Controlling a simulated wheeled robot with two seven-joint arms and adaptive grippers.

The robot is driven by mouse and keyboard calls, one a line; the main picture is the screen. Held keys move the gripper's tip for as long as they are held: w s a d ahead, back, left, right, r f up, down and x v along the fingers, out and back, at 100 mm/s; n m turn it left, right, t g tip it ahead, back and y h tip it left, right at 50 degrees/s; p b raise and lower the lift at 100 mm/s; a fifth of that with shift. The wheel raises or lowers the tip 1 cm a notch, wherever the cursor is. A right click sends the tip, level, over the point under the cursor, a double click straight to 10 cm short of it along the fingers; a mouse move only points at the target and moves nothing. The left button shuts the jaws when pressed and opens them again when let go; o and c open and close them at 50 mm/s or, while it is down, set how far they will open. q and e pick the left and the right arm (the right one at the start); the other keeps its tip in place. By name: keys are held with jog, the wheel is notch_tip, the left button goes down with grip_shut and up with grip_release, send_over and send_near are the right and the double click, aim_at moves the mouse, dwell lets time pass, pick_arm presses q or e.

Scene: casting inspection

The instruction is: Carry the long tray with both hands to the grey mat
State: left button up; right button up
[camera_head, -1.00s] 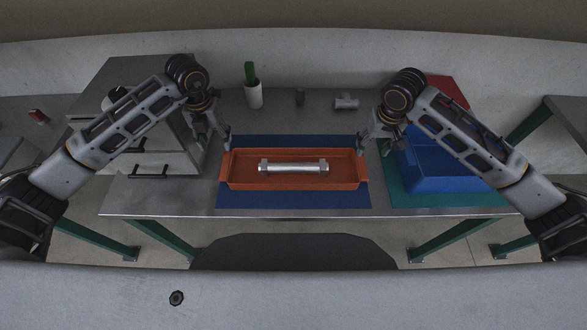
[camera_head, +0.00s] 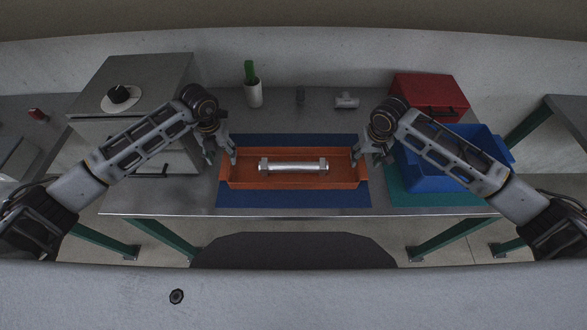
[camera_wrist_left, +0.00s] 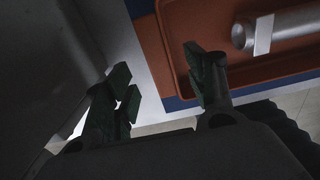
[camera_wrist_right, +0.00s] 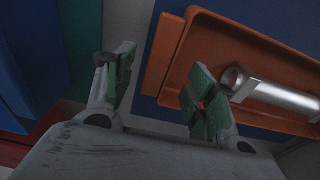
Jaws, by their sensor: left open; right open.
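The long orange tray (camera_head: 295,182) sits on a blue mat (camera_head: 295,200) on the table. A silver bar with block ends (camera_head: 293,167) lies inside it. My left gripper (camera_head: 221,158) is open at the tray's left end. In the left wrist view the tray's end wall (camera_wrist_left: 164,50) shows between its fingers, one over the tray's inside. My right gripper (camera_head: 370,160) is open at the right end. In the right wrist view that end wall (camera_wrist_right: 166,60) lies between its fingers. I cannot make out contact. I cannot identify a grey mat on the table.
A blue bin (camera_head: 430,180) stands on a green mat (camera_head: 430,200) at right, with a red box (camera_head: 430,93) behind. A grey cabinet (camera_head: 150,75) stands at left. A white cup with a green item (camera_head: 254,95) and a metal pipe fitting (camera_head: 346,101) stand at the back.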

aim_at(226, 164)
pick_arm(q)
jog(key=shift+f, duration=2.8)
pick_arm(e)
jog(key=shift+w+f, duration=0.2)
jog(key=shift+f, duration=1.2)
jog(key=shift+w+f, duration=0.15)
jog(key=shift+f, duration=1.25)
pick_arm(q)
grip_shut()
pick_arm(e)
grip_shut()
jog(key=shift+r, duration=0.1)
